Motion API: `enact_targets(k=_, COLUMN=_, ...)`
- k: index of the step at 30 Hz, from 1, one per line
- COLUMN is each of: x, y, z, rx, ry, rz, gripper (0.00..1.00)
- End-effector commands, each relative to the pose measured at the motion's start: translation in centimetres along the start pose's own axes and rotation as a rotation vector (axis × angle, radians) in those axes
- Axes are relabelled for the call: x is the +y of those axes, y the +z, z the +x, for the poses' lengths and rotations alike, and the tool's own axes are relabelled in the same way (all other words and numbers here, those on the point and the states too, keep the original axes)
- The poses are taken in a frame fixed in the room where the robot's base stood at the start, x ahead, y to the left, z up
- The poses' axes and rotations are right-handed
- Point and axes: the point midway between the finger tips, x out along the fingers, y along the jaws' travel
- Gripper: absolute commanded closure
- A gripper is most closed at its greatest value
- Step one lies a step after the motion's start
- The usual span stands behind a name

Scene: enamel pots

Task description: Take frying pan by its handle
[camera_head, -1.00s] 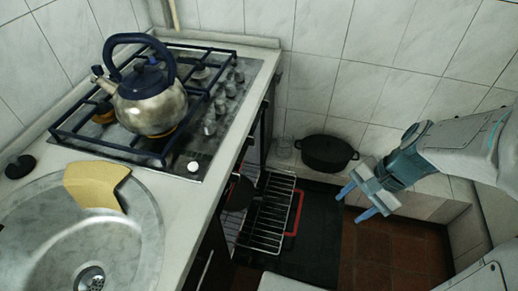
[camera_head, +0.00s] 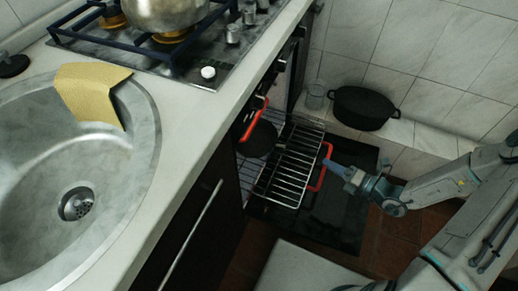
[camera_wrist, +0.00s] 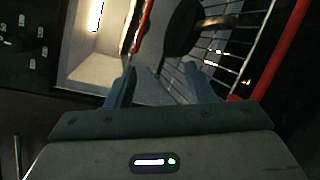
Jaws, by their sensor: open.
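The frying pan, a dark round shape (camera_head: 260,139), sits inside the open oven at the rack's inner end. Its far side is partly hidden by the oven front and shadow. In the wrist view the dark pan (camera_wrist: 181,27) is at the top centre, with a brownish handle-like part (camera_wrist: 214,21) reaching right over the rack bars. My gripper (camera_head: 336,168) is at the outer end of the rack, apart from the pan. In the wrist view its two fingers (camera_wrist: 158,73) are spread, empty, and point toward the oven interior below the pan.
The wire rack (camera_head: 290,163) sticks out over the lowered dark oven door (camera_head: 335,217). Red strips (camera_head: 327,167) edge the opening and door. A black pot (camera_head: 363,108) and a glass (camera_head: 316,96) stand on the tiled ledge behind. The counter (camera_head: 196,126) bounds the left.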

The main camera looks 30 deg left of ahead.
Motion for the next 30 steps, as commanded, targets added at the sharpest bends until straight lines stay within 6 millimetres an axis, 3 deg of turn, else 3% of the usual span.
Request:
enact_targets(k=1, x=-2.6, y=-1.0, z=0.6, rx=-0.054, ry=-0.003, rz=0.094, gripper=0.52)
enact_targets(k=3, x=-4.8, y=-1.4, z=1.0, rx=-0.122, ry=-0.009, rz=0.208, gripper=0.52)
enact_targets(k=9, x=-8.6, y=-2.4, z=1.7, rx=-0.242, ry=-0.021, rz=0.412, gripper=0.52)
enact_targets(k=14, x=-9.4, y=-2.3, z=2.8, rx=-0.267, ry=-0.021, rz=0.456, gripper=0.52)
enact_targets(k=24, x=-9.9, y=-0.8, z=8.8, rx=-0.265, ry=-0.021, rz=0.454, gripper=0.52)
enact_targets(k=30, x=-9.9, y=-0.3, z=10.2, rx=-0.266, ry=-0.023, rz=0.454, gripper=0.52)
